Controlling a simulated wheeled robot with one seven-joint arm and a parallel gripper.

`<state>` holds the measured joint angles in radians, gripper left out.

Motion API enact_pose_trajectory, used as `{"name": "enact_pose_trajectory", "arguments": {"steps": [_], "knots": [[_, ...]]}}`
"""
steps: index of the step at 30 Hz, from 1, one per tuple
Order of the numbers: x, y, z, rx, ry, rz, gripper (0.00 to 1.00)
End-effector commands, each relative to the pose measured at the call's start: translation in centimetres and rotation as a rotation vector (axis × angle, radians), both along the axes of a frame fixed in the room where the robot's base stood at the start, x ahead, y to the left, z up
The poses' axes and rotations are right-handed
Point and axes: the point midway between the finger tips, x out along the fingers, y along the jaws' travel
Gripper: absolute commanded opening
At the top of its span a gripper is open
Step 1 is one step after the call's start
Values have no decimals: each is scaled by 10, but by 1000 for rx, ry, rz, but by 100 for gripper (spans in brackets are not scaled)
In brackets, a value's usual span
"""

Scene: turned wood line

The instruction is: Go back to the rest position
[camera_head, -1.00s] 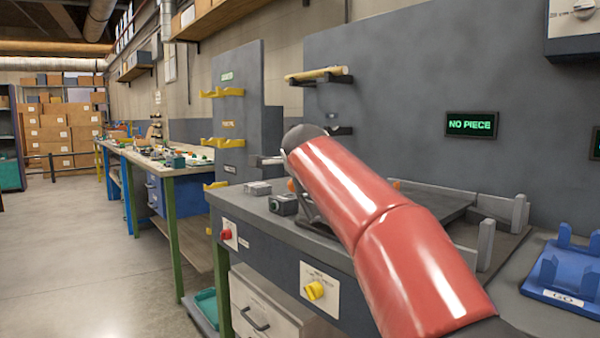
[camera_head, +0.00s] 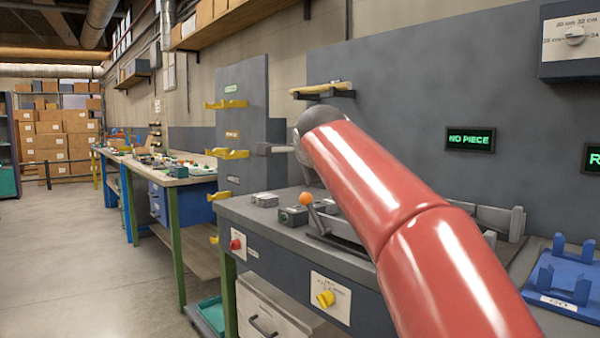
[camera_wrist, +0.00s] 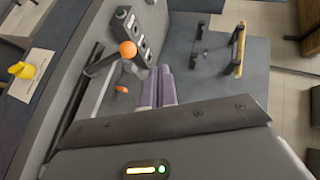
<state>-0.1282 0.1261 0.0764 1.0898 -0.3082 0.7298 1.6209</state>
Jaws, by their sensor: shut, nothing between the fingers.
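My gripper (camera_wrist: 161,72) is in the wrist view, with its two purple-grey fingers side by side and closed, nothing between them. In the head view the gripper (camera_head: 272,149) is a small grey shape pointing left from my wrist, raised above the workbench (camera_head: 290,238) and in front of the grey back panel. My red arm reaches up and left across the right half of that view and hides part of the bench. A lever with an orange ball (camera_head: 306,198) stands on the bench below the gripper; the ball also shows in the wrist view (camera_wrist: 127,49), left of the fingers.
A lit "NO PIECE" sign (camera_head: 470,139) hangs on the panel. A rod lies on a bracket (camera_head: 322,89) above my wrist. A blue cradle (camera_head: 563,278) is at the right. The bench front has a red button (camera_head: 236,244) and a yellow knob (camera_head: 325,299). The floor at left is clear.

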Motion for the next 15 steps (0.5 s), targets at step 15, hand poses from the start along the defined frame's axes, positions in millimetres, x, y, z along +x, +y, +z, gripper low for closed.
{"name": "enact_pose_trajectory", "arguments": {"steps": [15], "knots": [[-12, -5, 0, -29, 14, 8, 0]]}}
